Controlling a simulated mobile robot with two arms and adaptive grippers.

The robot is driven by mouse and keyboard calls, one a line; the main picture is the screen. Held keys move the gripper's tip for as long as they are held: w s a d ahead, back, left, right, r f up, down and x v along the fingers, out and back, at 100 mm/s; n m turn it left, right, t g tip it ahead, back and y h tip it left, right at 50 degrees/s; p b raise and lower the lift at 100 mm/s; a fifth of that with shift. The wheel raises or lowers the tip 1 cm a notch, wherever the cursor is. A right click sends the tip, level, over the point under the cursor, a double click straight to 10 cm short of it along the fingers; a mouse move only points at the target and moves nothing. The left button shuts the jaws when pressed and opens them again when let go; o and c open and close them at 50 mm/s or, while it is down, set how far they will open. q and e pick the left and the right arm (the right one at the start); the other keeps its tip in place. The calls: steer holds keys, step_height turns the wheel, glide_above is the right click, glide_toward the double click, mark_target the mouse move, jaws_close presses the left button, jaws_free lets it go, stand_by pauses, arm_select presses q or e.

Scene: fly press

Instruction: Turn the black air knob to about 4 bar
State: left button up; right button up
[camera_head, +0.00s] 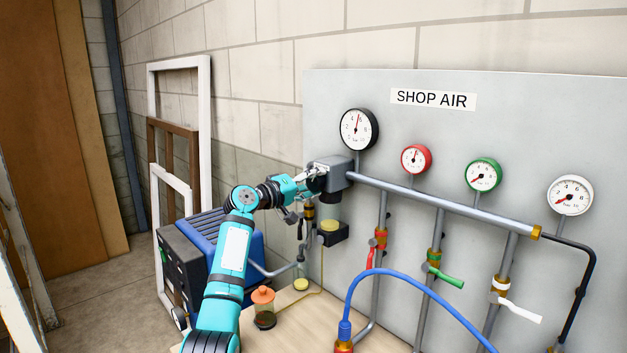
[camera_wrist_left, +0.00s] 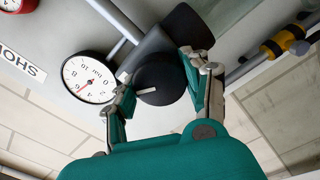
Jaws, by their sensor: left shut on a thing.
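The black air knob (camera_wrist_left: 160,76) shows in the left wrist view, round with a white mark on its rim. It sits on the grey regulator body (camera_head: 338,171), at the left end of the pipe. My left gripper (camera_head: 317,174) is shut on the knob, with one finger on each side; the fingers also show in the left wrist view (camera_wrist_left: 161,88).
Red (camera_head: 416,159), green (camera_head: 483,175) and white (camera_head: 570,195) gauges hang on the grey panel (camera_head: 540,110). Coloured valve levers and a blue hose (camera_head: 400,277) are below. An orange-capped jar (camera_head: 263,308) stands on the bench beside my left arm.

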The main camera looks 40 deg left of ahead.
arm_select(q)
steer(key=shift+a+n+p, duration=0.1)
steer(key=shift+n+p, duration=0.5)
steer(key=shift+n, duration=1.1)
steer(key=o, duration=1.2)
steer(key=shift+s, duration=0.1)
steer(key=s, duration=0.8)
steer(key=s+a, duration=0.1)
steer(key=s, duration=0.3)
steer(key=shift+w+f, duration=0.1)
